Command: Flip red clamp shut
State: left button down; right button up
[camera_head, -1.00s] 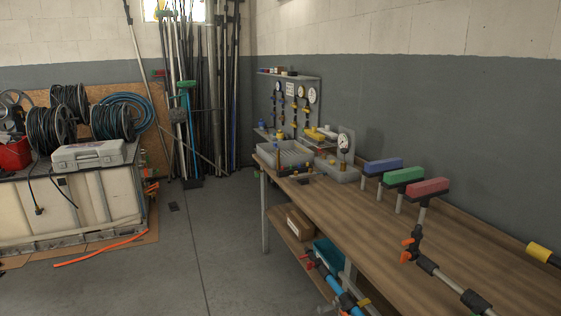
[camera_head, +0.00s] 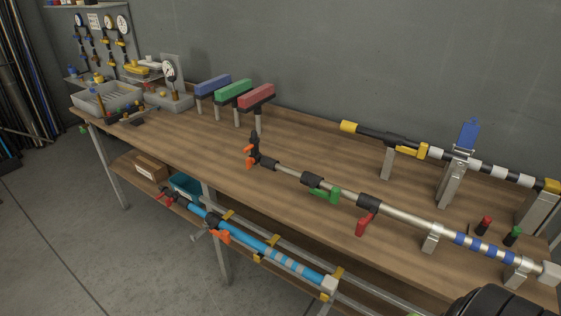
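A silvery telescopic pole (camera_head: 407,219) lies along the wooden workbench (camera_head: 200,142). A red clamp lever (camera_head: 363,225) hangs down and forward from a black collar (camera_head: 369,202) on this pole, standing away from the tube. On the same pole, a green clamp lever (camera_head: 325,193) is to the left of it, and an orange fitting (camera_head: 251,154) is at the far left end. Neither of my grippers can be made out in the head view.
A second pole with a yellow lever (camera_head: 412,150) lies behind, on metal stands. Red, green and blue T-shaped heads (camera_head: 257,96) stand at the back. A blue pole (camera_head: 256,247) is on the lower shelf. A dark rounded shape (camera_head: 503,301) fills the bottom right corner.

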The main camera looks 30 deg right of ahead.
aim_at(362, 223)
jog(key=z, duration=1.7)
jog(key=j, duration=0.1)
jog(key=i+u, duration=0.05)
